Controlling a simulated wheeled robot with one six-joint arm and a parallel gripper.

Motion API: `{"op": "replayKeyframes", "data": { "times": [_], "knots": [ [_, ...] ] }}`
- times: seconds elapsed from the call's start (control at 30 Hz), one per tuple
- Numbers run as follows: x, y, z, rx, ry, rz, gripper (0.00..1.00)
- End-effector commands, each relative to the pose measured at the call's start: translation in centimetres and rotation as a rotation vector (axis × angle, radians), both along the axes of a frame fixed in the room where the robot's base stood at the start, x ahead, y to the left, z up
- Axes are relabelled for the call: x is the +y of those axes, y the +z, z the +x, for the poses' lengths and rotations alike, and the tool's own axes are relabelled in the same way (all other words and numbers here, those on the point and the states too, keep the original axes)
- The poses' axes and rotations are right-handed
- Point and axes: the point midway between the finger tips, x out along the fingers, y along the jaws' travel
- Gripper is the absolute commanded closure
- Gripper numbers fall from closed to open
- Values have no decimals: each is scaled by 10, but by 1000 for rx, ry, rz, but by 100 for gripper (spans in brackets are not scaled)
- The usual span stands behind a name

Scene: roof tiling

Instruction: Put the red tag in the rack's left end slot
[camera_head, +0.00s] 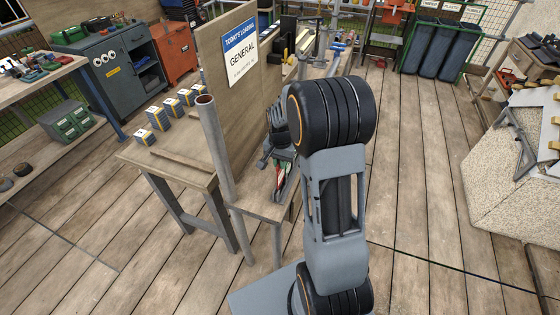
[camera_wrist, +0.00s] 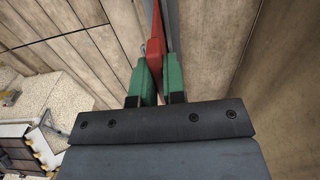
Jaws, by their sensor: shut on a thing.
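My gripper (camera_wrist: 158,78) has green fingers and is shut on the red tag (camera_wrist: 155,50), which stands upright between them in the wrist view. The tag's upper part reaches past the fingertips, beside a narrow grey upright strip. In the head view my gripper (camera_head: 281,184) is low beside the wooden sign board, over a narrow grey-brown bench; green and a little red show there. My arm hides much of this spot. I cannot make out the rack or its left end slot for certain in either view.
The sign board (camera_head: 236,110) stands close left of my gripper, with a rusty-topped grey pipe (camera_head: 214,145) at its near edge. A wooden table (camera_head: 170,160) with several small patterned boxes is left of it. Plank floor (camera_head: 420,170) is clear on the right.

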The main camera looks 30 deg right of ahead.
Motion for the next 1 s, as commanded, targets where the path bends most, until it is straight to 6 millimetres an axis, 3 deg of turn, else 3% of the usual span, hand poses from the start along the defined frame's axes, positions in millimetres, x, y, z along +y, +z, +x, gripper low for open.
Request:
{"op": "replayKeyframes", "data": {
  "times": [1.0],
  "knots": [
    [0, -47, 0, 0, 0, 0, 100]
  ]
}}
